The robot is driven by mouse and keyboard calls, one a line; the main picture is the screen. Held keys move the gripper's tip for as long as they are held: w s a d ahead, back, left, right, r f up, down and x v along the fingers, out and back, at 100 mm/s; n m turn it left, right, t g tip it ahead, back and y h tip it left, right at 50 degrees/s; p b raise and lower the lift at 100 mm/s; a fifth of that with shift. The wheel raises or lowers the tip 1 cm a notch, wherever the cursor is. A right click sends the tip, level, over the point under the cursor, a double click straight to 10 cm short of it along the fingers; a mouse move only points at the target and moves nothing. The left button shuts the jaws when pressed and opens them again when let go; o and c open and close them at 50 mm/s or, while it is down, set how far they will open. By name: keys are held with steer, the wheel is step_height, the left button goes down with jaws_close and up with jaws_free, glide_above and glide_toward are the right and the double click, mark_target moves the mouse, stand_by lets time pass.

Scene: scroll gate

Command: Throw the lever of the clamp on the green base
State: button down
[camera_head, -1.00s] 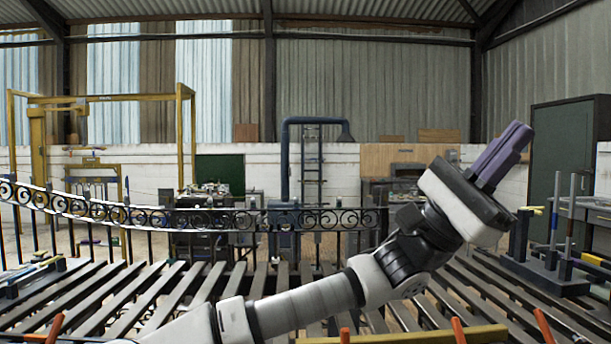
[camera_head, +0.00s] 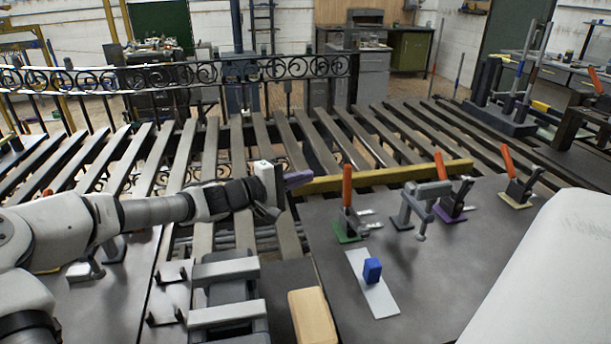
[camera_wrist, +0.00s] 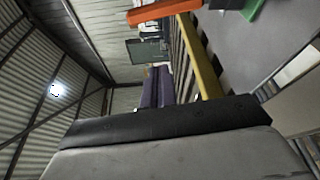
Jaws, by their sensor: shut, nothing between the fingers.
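The clamp on the green base (camera_head: 349,235) stands at the left end of a row of clamps on the grey table. Its orange lever (camera_head: 347,187) points straight up. My gripper (camera_head: 305,178), with purple fingers, is shut and empty. It is to the left of that lever, at about its height in the picture, and apart from it. In the wrist view my purple fingers (camera_wrist: 158,88) are at the middle, an orange lever (camera_wrist: 165,11) crosses the top and a green base (camera_wrist: 253,9) shows at the upper right.
Clamps on a purple base (camera_head: 450,214) and a yellow base (camera_head: 514,201) stand to the right. A grey C-clamp (camera_head: 418,208) stands between green and purple. A yellow bar (camera_head: 395,175) runs behind them. A blue block (camera_head: 372,270) on a pale strip lies in front.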

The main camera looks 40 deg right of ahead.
mark_target(347, 186)
steer(key=s+d+p, duration=0.3)
steer(key=s+d, duration=0.1)
steer(key=d, duration=0.1)
steer(key=shift+s+d+r, duration=0.15)
steer(key=shift+s+d, duration=0.25)
stand_by(0.3)
